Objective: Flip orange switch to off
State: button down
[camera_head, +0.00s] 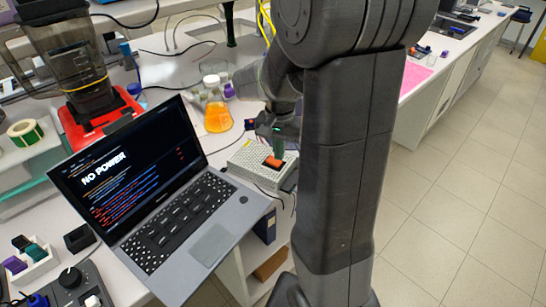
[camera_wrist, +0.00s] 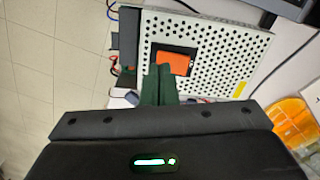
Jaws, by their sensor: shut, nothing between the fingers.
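The orange switch (camera_head: 273,162) sits in a dark frame on top of a white perforated box at the bench edge. In the wrist view the orange switch (camera_wrist: 173,63) shows large and near the box's left part. My gripper (camera_head: 277,150) is over the box, with its fingertips at the switch in the head view. In the wrist view my gripper (camera_wrist: 158,72) has its dark green fingers together, empty, at the switch's lower left edge. I cannot tell whether they touch it. The perforated box (camera_wrist: 222,70) is partly covered by the fingers.
An open laptop (camera_head: 170,215) reading "NO POWER" stands left of the box. A flask of orange liquid (camera_head: 217,116) stands behind the box. A red-based blender (camera_head: 95,115) is at the back left. Open floor (camera_head: 450,210) lies to the right.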

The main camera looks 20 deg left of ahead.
aim_at(279, 163)
notch_tip(279, 163, up, 6)
jog(key=p, duration=0.4)
jog(key=shift+f, duration=0.25)
jog(key=shift+f, duration=0.15)
notch_tip(279, 163, down, 7)
jog(key=b, duration=0.6)
jog(key=shift+r, duration=0.2)
